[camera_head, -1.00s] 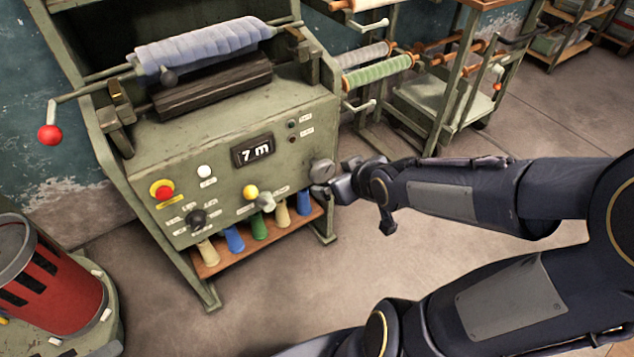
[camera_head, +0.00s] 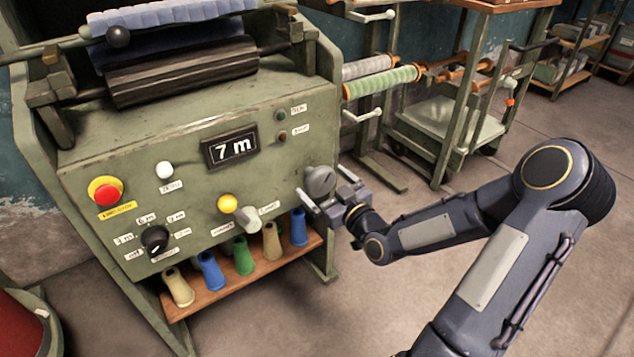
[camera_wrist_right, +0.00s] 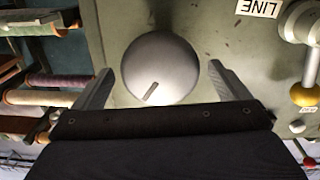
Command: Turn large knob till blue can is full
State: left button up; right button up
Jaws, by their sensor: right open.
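The large grey knob (camera_head: 320,181) is on the right side of the green machine's front panel. In the right wrist view the round knob (camera_wrist_right: 160,68) shows a dark pointer line toward its lower left. My right gripper (camera_head: 325,196) is open at the knob. In the wrist view its two fingers (camera_wrist_right: 160,85) stand on either side of the knob, with gaps showing, so they do not grip it. The panel display (camera_head: 231,148) reads 7 m. I see no blue can; a blue cone (camera_head: 211,270) stands on the low shelf. My left gripper is out of view.
Several coloured cones stand on the wooden shelf (camera_head: 255,274) below. Spool racks stand behind at right.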

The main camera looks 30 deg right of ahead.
aim_at(324, 184)
jog(key=shift+w+a+b, duration=0.15)
jog(key=shift+w+b, duration=0.15)
jog(key=shift+w, duration=1.4)
jog(key=shift+c, duration=0.4)
jog(key=c, duration=0.9)
